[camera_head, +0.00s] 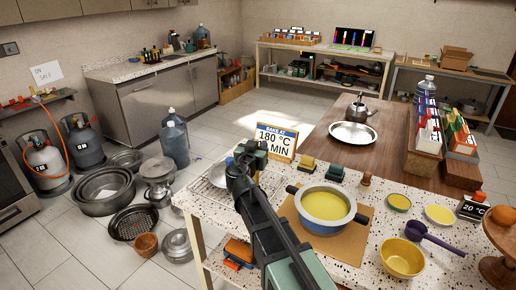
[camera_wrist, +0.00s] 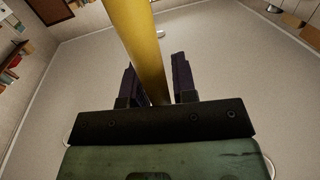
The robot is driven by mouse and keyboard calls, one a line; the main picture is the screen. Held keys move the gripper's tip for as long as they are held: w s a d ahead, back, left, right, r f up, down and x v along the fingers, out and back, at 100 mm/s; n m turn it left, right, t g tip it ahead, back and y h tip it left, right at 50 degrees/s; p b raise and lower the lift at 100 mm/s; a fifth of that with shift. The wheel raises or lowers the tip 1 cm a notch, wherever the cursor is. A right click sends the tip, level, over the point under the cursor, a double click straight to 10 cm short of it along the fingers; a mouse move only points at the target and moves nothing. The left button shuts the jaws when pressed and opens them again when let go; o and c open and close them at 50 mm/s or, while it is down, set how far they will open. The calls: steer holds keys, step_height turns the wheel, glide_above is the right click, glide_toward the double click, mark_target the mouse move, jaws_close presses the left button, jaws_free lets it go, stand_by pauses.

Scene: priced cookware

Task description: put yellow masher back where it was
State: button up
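A thick yellow handle (camera_wrist: 148,45), which I take to be the yellow masher's, runs from the top edge of the wrist view down between the two dark fingers of my gripper (camera_wrist: 155,85). The fingers stand close on both sides of it, and my gripper looks shut on it. The masher's head is out of that view. In the head view my gripper (camera_head: 240,163) is over the left end of the speckled counter (camera_head: 232,224), beside the sign. I cannot make out the masher there; the arm may hide it.
A pot of yellow liquid (camera_head: 325,207) stands on a brown board right of my arm. A price sign (camera_head: 276,141) and small blocks (camera_head: 308,164) stand behind. A yellow bowl (camera_head: 401,258) and purple ladle (camera_head: 432,238) lie right. Pans (camera_head: 104,190) cover the floor left.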

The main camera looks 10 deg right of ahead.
steer(key=o, duration=0.3)
steer(key=v, duration=1.2)
steer(key=s+d+f+g, duration=0.6)
steer(key=d+f+g, duration=0.2)
steer(key=d+f, duration=0.1)
steer(key=s+a+f+n+g+y, duration=0.1)
steer(key=s+f+n+g+y, duration=0.1)
steer(key=s+y, duration=0.1)
steer(key=s+a+f+n+g+y, duration=0.1)
steer(key=s+f+n+g+y, duration=0.1)
steer(key=s+f+g+y, duration=0.1)
steer(key=s+a+f+n+g+y, duration=0.1)
steer(key=s+f+n+g+y, duration=0.1)
steer(key=s, duration=0.3)
steer(key=shift+s+a+f+y, duration=0.1)
steer(key=shift+a+f+y, duration=0.2)
steer(key=shift+f+y, duration=0.25)
